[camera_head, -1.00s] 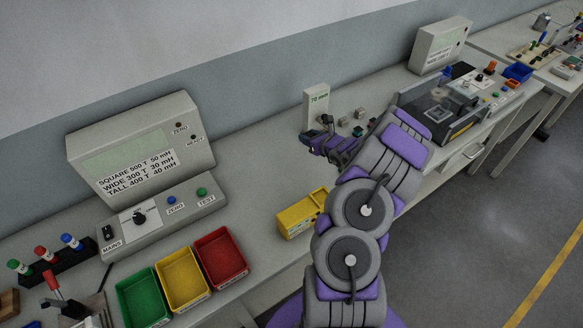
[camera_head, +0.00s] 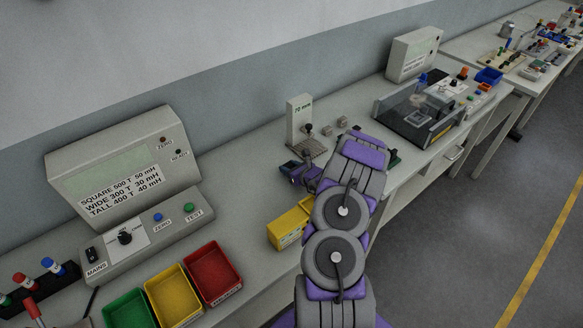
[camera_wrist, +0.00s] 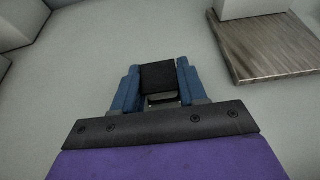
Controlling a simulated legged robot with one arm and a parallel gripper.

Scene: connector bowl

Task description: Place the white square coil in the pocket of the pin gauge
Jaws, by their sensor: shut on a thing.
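My gripper (camera_head: 296,170) is low over the bench, in front of the 70 mm stand, which I take to be the pin gauge (camera_head: 298,115). In the wrist view the blue fingers (camera_wrist: 158,88) are shut on a dark, square-faced piece (camera_wrist: 158,77) with a small pale part below it. I cannot tell whether this is the white square coil. The gauge is a pale upright with a dark knob and a brown ridged base (camera_head: 313,147). In the wrist view the base (camera_wrist: 268,48) is at upper right, apart from my fingers. I cannot make out its pocket.
A yellow box (camera_head: 287,230) stands close in front of my gripper. Green, yellow and red (camera_head: 212,275) trays and a tester (camera_head: 125,170) are at left. Small grey blocks (camera_head: 342,121) lie right of the gauge. A clear-walled fixture (camera_head: 420,115) is farther right.

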